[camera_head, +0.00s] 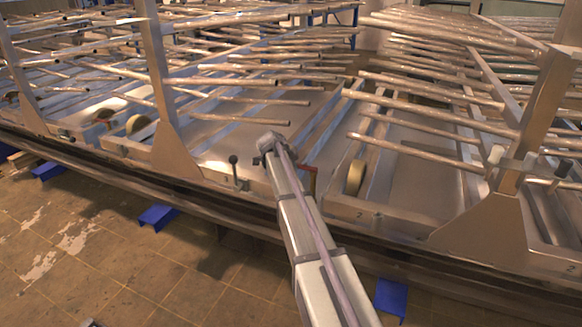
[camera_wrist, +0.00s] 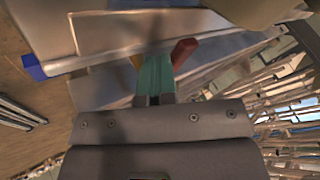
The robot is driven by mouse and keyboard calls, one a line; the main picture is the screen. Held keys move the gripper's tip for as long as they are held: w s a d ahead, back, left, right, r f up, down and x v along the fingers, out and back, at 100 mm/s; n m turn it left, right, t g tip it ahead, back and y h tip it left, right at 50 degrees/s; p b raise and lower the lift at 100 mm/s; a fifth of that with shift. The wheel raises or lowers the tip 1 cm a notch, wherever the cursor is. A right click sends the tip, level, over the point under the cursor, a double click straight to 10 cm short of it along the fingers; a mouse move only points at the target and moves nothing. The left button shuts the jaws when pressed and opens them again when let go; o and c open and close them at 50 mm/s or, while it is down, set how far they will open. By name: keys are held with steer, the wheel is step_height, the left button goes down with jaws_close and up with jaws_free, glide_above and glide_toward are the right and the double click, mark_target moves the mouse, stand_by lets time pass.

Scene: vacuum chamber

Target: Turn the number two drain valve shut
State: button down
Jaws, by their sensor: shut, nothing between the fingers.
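In the wrist view, my gripper (camera_wrist: 155,60) has its teal fingers together, with nothing held. A red handle-like part (camera_wrist: 183,52) is just right of the fingertips; I cannot tell whether they touch. In the head view, a red part (camera_head: 310,181) shows at the right edge of my arm, at the chamber's front edge, left of a panel marked 2 (camera_head: 375,216). It may be the number two drain valve's handle; most of it is hidden behind my arm. My fingers cannot be made out in the head view.
A lever with a black knob (camera_head: 233,160) stands to the left, by a mark like a 1. Upright metal posts (camera_head: 158,90) and (camera_head: 535,125), with long horizontal rods, flank my arm. Blue supports (camera_head: 391,297) stand below the edge. The tiled floor (camera_head: 90,265) at lower left is mostly clear.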

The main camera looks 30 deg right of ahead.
steer(key=s+a, duration=0.2)
steer(key=a, duration=0.1)
steer(key=shift+s, duration=0.3)
steer(key=a+r+p, duration=0.6)
steer(key=r+p, duration=0.2)
